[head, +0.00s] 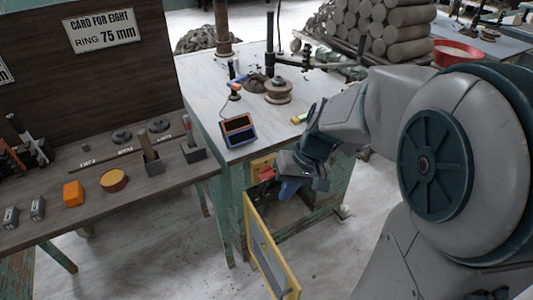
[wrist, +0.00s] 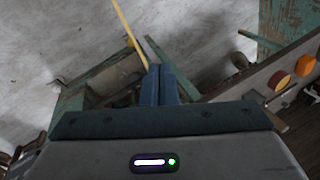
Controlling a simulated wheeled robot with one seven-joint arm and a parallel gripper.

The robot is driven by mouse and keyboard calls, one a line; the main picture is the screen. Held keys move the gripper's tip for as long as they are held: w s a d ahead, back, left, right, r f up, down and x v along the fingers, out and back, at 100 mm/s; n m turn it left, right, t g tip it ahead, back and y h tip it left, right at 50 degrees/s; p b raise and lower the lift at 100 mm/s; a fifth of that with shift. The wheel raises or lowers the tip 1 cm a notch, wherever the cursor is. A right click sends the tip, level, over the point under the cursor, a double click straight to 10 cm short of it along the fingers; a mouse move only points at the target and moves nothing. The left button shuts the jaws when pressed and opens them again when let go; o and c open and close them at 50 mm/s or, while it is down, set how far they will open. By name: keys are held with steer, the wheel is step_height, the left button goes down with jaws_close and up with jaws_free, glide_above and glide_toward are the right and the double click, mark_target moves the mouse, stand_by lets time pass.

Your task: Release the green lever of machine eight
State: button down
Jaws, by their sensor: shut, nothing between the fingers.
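The machine, a green-painted bench with a pale top (head: 205,85), stands in the middle of the head view. A yellow-framed door (head: 262,250) hangs open at its front, and its yellow edge shows in the wrist view (wrist: 130,35). A yellow panel (head: 262,166) with a red part beside it sits under the top edge. My gripper (head: 289,190) is in front of the open compartment, just right of the panel. Its blue fingers (wrist: 160,85) are together and empty. I cannot make out a green lever; my gripper and arm cover part of the front.
A dark shelf (head: 100,195) on the left holds an orange block (head: 73,193), a yellow-topped round tin (head: 113,180) and tools. A small screen (head: 238,131) stands on the machine's top. The card (head: 101,31) reads "CARD FOR EIGHT, RING 75 mm". The open door juts into the floor space.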

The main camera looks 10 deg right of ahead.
steer(key=w+d+f+m+t+y+b, duration=0.2)
steer(key=w+f+y+b, duration=0.65)
steer(key=w+f, duration=1.3)
steer(key=w+d+f+m+t+b, duration=0.1)
steer(key=w+d+f+m+t, duration=0.1)
steer(key=d+f+t, duration=0.2)
steer(key=w+d+f+m+t+h+b, duration=0.1)
steer(key=w+d+f+m+t, duration=0.1)
steer(key=f, duration=0.8)
steer(key=w+d+f+m+t+h+b, duration=0.1)
steer(key=w+d+f+m+t+b, duration=0.1)
steer(key=w+d+f+m+t, duration=0.1)
steer(key=w+d+f+t, duration=0.1)
steer(key=d+f+t, duration=0.1)
steer(key=d+f, duration=0.1)
steer(key=shift+f+t, duration=0.4)
steer(key=shift+f, duration=0.05)
steer(key=shift+h, duration=0.25)
steer(key=s+a+b+x, duration=0.1)
steer(key=a+b+x, duration=0.1)
steer(key=x, duration=1)
steer(key=shift+a+f, duration=0.3)
steer(key=shift+a, duration=0.1)
